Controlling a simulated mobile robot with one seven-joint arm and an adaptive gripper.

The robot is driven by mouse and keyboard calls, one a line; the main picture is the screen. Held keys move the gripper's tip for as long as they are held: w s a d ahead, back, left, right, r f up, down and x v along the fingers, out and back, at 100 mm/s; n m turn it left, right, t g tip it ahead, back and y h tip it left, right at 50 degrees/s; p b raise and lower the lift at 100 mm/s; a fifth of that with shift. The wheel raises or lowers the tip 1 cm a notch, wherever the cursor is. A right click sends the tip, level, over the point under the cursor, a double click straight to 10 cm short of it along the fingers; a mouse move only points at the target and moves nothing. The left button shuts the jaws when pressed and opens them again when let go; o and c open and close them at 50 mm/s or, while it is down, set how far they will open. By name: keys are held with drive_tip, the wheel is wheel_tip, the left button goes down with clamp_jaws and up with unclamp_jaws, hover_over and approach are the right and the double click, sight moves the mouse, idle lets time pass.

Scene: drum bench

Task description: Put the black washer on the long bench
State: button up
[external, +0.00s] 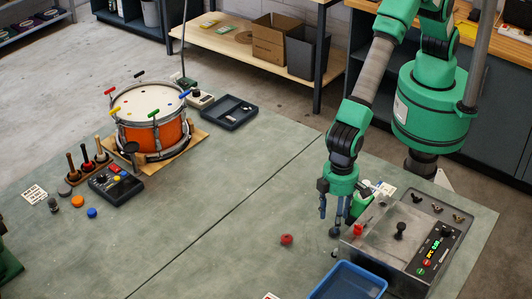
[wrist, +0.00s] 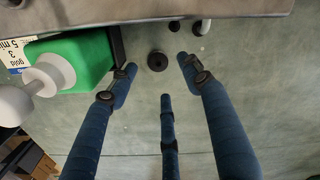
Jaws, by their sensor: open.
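The black washer (wrist: 157,61) is a small dark ring with a hole, lying flat on the grey-green surface in the wrist view. My gripper (wrist: 158,75) is open above it, with three blue fingers spread. The washer shows between the fingertips, and no finger appears closed on it. In the external view my gripper (external: 331,219) points down beside the grey machine; I cannot clearly make out the washer there. The grey-green bench top (external: 225,205) is long and wide, with a dark seam across it. I cannot tell whether this is the task's long bench.
The grey metal machine (external: 385,239) with knobs and a green box (wrist: 85,59) with a white knob stand close to my gripper. A red piece (external: 287,239) and a blue tray (external: 347,281) are nearby. The drum (external: 150,112) stands far left.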

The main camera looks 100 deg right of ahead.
drive_tip(key=shift+s+f+b, duration=0.2)
drive_tip(key=shift+f+b, duration=0.1)
drive_tip(key=shift+f, duration=2.3)
drive_tip(key=c, duration=0.8)
drive_tip(key=shift+r, duration=0.1)
drive_tip(key=shift+r+p, duration=0.45)
drive_tip(key=shift+r, duration=4.5)
drive_tip(key=shift+d, duration=0.1)
